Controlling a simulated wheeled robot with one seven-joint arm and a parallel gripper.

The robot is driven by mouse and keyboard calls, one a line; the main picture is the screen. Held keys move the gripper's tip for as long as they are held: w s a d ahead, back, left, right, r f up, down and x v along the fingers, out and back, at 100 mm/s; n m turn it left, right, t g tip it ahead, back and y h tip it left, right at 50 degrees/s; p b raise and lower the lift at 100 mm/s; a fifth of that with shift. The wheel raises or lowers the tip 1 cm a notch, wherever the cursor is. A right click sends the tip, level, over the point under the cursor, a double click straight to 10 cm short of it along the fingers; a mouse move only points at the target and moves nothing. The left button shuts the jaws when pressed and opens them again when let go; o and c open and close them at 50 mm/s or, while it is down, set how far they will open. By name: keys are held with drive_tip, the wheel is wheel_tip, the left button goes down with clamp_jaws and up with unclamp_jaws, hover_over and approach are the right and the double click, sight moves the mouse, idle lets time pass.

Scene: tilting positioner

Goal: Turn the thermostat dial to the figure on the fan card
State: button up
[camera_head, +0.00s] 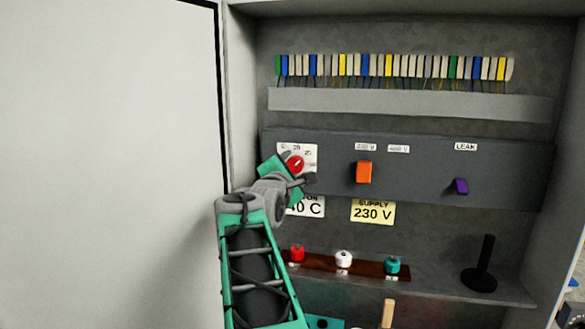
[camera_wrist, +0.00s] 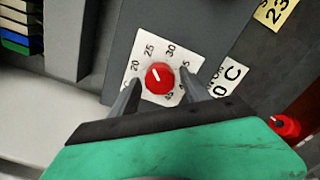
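The thermostat dial is a red round knob (camera_head: 296,163) on a white scale plate (camera_head: 311,151) at the panel's left end. In the wrist view the knob (camera_wrist: 159,78) has a white mark pointing up-left, roughly between 20 and 25. The scale plate (camera_wrist: 170,52) also shows 30 and 35; figures lower down are partly hidden. My gripper (camera_wrist: 159,80) is open, one finger on each side of the knob, with visible gaps. In the head view my gripper (camera_head: 292,173) covers part of the plate. The fan card (camera_head: 308,208) reads 40 C, its left part hidden by my arm.
Below are red, white and teal knobs on a brown strip (camera_head: 320,263). A black upright handle (camera_head: 485,262) stands at right.

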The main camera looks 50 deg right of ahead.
clamp_jaws()
idle(0.3)
